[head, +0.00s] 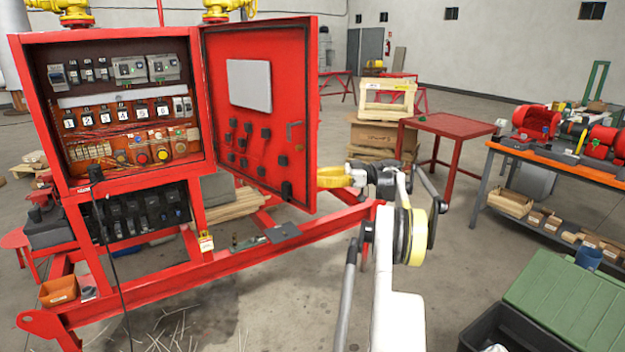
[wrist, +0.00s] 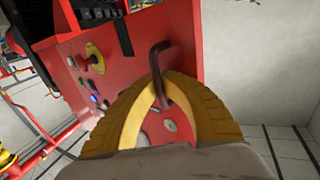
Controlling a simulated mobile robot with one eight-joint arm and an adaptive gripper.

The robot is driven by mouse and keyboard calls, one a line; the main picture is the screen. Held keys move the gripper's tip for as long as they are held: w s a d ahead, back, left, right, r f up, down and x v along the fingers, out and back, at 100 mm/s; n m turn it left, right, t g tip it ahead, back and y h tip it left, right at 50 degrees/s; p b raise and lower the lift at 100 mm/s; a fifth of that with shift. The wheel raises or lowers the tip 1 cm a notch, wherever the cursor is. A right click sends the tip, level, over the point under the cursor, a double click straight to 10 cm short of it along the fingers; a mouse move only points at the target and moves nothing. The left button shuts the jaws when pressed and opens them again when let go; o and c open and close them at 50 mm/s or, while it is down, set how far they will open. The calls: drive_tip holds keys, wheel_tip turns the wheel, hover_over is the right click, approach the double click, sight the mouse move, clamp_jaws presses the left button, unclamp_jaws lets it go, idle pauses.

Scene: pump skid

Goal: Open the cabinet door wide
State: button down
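The red cabinet (head: 48,125) stands at the left in the head view. Its door (head: 222,100) is swung out to the right, with its inner face showing. My gripper (head: 326,178) is at the door's right edge, and its yellow fingers reach toward the outer side. In the wrist view, the door's outer face (wrist: 125,85) carries a dark bent handle (wrist: 158,60). My gripper (wrist: 162,85) has its yellow fingers curved together around the handle's lower part. The fingers look shut on it. The handle's outer side is hidden in the head view.
A red table (head: 450,123) and a crate on boxes (head: 388,98) stand behind my arm. An orange-topped workbench (head: 560,155) is at the right, with a green-lidded bin (head: 570,300) in front. Floor between door and workbench is mostly clear. The red skid frame (head: 230,262) runs below the door.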

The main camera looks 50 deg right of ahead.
sight(315, 147)
drive_tip(key=shift+s+f, duration=0.1)
drive_tip(key=shift+s, duration=0.05)
drive_tip(key=c, duration=1.5)
unclamp_jaws()
drive_tip(key=shift+s+d, duration=0.2)
drive_tip(key=shift+c, duration=0.2)
drive_tip(key=shift+w+a, duration=0.1)
drive_tip(key=shift+w, duration=0.05)
drive_tip(key=shift+r, duration=0.2)
drive_tip(key=shift+r, duration=0.35)
wheel_tip(315, 147, up, 9)
drive_tip(key=shift+r, duration=0.1)
drive_tip(key=shift+w, duration=0.1)
